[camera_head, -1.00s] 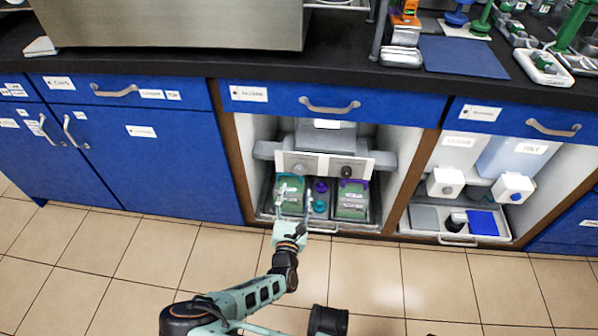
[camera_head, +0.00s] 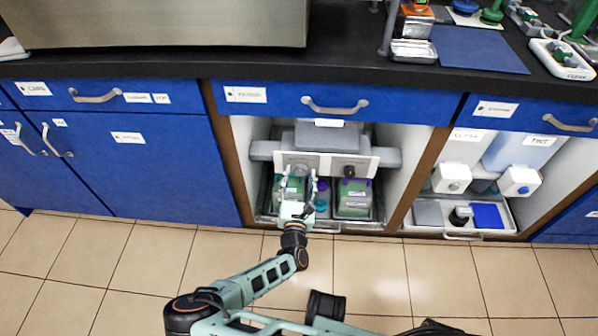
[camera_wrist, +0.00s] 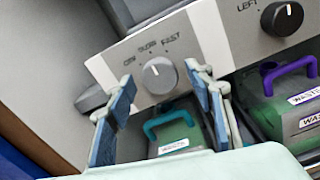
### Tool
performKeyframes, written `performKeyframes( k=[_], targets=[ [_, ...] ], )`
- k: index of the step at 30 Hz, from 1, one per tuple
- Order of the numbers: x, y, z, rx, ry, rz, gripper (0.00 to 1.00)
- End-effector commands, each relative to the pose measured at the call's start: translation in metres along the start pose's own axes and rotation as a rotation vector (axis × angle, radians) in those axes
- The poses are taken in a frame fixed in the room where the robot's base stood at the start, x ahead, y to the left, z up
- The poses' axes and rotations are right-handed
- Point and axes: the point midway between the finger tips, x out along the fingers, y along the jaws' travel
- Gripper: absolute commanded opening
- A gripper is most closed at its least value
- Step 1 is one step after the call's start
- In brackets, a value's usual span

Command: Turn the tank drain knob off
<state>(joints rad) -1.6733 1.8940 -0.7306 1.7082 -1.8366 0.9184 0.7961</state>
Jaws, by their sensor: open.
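A light grey knob (camera_wrist: 158,75) sits on the pale control panel (camera_wrist: 120,55) in the wrist view, below a printed scale whose words include SLOW and FAST. A small mark on it points up, roughly toward the middle label. In the head view the panel (camera_head: 328,163) is in the open middle cabinet. A black knob (camera_wrist: 282,18) with LEFT printed beside it is further right on the panel; it also shows in the head view (camera_head: 349,171). My gripper (camera_wrist: 160,80) is open, its fingers on either side of the grey knob's lower edge. I cannot tell if they touch it.
Green waste containers (camera_wrist: 178,134) with teal and purple handles (camera_wrist: 290,72) stand below the panel, close to my fingers. Cabinet side walls bound the space. The right compartment (camera_head: 460,210) holds two tanks with white taps. The tiled floor in front is clear.

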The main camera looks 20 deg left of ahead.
Motion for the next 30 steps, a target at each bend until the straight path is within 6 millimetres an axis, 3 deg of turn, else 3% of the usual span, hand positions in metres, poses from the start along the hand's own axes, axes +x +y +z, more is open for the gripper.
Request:
performKeyframes(
  k=[12, 24, 30],
  targets=[
    [0.0009, -0.001, 0.0004, -0.001, 0.0, 0.002, 0.49],
    [0.0009, -0.001, 0.0003, -0.001, 0.0, 0.002, 0.07],
    [0.001, -0.0009, 0.0009, -0.013, 0.001, 0.001, 0.07]
  ],
)
